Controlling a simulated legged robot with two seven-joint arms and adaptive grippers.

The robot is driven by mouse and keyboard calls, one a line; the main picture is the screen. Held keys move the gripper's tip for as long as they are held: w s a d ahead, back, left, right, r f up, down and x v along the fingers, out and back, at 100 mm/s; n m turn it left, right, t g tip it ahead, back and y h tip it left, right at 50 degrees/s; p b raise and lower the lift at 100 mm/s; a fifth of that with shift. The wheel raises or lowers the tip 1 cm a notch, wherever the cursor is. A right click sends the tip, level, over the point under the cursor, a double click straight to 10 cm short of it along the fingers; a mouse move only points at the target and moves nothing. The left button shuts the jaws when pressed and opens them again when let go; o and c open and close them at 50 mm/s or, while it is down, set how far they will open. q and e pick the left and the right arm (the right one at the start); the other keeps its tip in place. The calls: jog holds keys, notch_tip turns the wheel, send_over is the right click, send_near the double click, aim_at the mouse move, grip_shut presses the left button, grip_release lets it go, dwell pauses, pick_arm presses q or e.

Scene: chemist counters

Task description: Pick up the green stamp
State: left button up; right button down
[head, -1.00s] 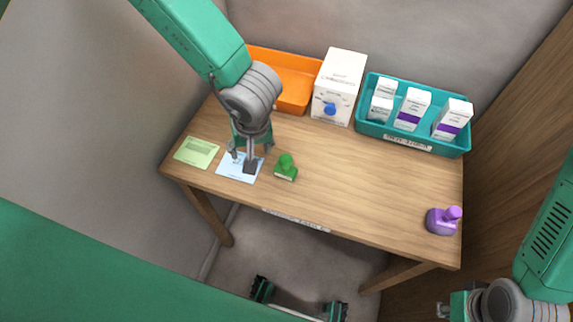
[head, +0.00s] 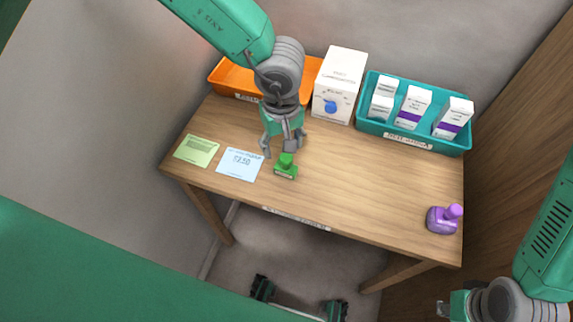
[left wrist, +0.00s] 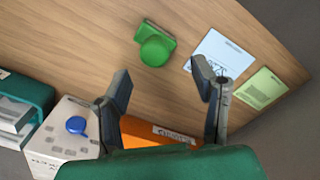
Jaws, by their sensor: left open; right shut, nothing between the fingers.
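The green stamp (head: 286,168) stands upright on the wooden table near its front edge, right of the blue card. It has a round knob on a rectangular base. My left gripper (head: 282,148) is open and empty, above and just behind the stamp. In the left wrist view the stamp (left wrist: 155,46) lies beyond the open fingertips (left wrist: 161,82), not between them. My right gripper (head: 443,310) is at the bottom right, shut and empty, partly cut off by the frame, far from the stamp.
A blue card (head: 240,164) and a green card (head: 197,150) lie left of the stamp. An orange tray (head: 228,78), a white box (head: 341,70) and a teal tray (head: 395,138) of small boxes line the back. A purple stamp (head: 443,219) stands right. The table's middle is clear.

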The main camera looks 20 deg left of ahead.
aim_at(286, 157)
pick_arm(q)
jog(key=f, duration=0.2)
jog(key=d+f, duration=0.1)
jog(key=f, duration=0.2)
jog(key=shift+s, duration=0.1)
grip_shut()
notch_tip(286, 157, up, 10)
dwell(0.5)
